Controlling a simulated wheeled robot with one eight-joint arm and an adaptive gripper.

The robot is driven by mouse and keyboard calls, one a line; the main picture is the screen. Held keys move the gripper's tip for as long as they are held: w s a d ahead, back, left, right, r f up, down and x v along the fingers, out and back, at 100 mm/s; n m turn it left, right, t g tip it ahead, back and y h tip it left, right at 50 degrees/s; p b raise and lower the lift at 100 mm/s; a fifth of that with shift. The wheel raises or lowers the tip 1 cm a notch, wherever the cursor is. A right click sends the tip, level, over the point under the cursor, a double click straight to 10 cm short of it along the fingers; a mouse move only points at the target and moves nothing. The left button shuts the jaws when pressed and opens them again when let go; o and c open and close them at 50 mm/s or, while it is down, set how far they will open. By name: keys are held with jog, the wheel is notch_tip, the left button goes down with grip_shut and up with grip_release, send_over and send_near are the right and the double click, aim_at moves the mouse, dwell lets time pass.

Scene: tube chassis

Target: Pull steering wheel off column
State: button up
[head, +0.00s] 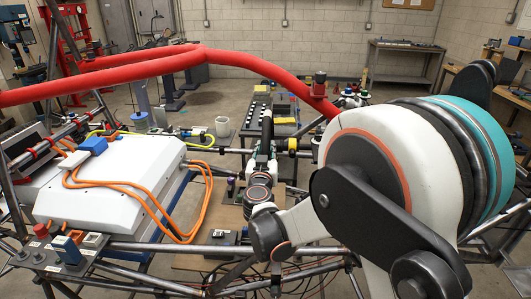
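A dark, narrow upright shape (267,128) stands near the middle of the head view. It looks like the steering wheel seen almost edge-on, but this is too small to be sure. A yellow and black cylindrical part (292,146) sits just to its right, perhaps on the column. My arm comes in from the right and bends at the lower middle. My gripper (263,165) is at the arm's far end, close to the lower part of the dark shape. Its fingers are small and partly hidden by my wrist, so neither their opening nor contact can be made out.
A red padded tube (150,62) crosses above the chassis. A white box (110,178) with orange cables (150,195) fills the left. Grey chassis tubes (130,284) run along the front. A work table (405,52) stands by the back wall, with open floor before it.

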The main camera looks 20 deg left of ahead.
grip_shut()
jog(key=shift+a, duration=0.2)
jog(key=shift+s+a+r, duration=0.1)
jog(key=shift+s+a, duration=0.05)
jog(key=shift+a, duration=0.5)
jog(key=shift+s+a, duration=0.15)
jog(key=shift+a, duration=0.5)
jog(key=shift+a, duration=0.2)
jog(key=shift+s+a+r+b, duration=0.1)
jog(key=shift+s+a+b, duration=0.1)
jog(key=shift+a, duration=0.45)
jog(key=shift+s+a+b, duration=0.15)
jog(key=shift+a+b, duration=0.05)
jog(key=shift+a, duration=0.4)
